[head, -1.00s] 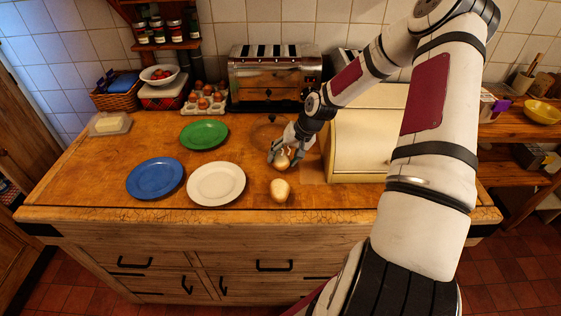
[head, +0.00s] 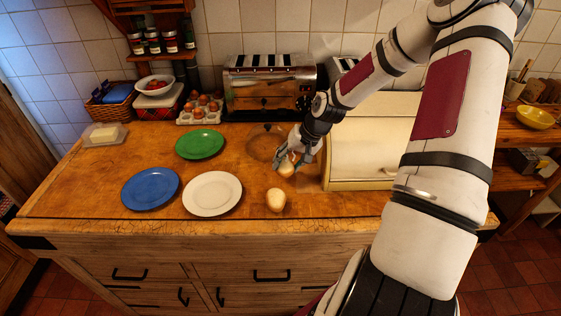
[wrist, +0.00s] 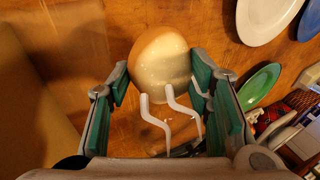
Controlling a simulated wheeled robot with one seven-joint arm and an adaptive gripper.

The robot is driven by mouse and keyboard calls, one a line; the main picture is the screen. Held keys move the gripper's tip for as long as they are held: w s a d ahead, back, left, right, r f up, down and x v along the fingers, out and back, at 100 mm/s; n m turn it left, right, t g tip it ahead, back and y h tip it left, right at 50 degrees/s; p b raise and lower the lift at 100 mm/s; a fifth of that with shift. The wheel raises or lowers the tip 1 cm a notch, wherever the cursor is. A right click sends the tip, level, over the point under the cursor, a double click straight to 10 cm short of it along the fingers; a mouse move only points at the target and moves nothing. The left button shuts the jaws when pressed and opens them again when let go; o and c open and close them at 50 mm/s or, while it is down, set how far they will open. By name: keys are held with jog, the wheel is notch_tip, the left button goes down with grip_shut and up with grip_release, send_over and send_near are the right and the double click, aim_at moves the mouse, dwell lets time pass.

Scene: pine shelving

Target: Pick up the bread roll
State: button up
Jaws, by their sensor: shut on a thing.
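The bread roll (wrist: 160,62) is round, golden brown on one side and paler on the other. In the wrist view it sits between the green-padded fingers of my gripper (wrist: 165,90), which is shut on it. In the head view my gripper (head: 291,163) points down over the counter, with the roll (head: 287,168) partly hidden by the fingers. I cannot tell how far the roll is above the wood. A second pale, rounded thing (head: 276,199) rests on the counter just in front, apart from my gripper.
A white plate (head: 213,194), a blue plate (head: 150,189) and a green plate (head: 200,144) lie to the left. A toaster (head: 268,87) stands behind, and a cream bread box (head: 369,150) is close on the right. The counter's front strip (head: 120,222) is clear.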

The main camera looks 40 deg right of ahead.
jog(key=s, duration=0.7)
jog(key=s+d+r+p, duration=0.1)
jog(key=s, duration=0.3)
jog(key=shift+s+r, duration=0.1)
jog(key=shift+s, duration=0.3)
jog(key=shift+a, duration=0.15)
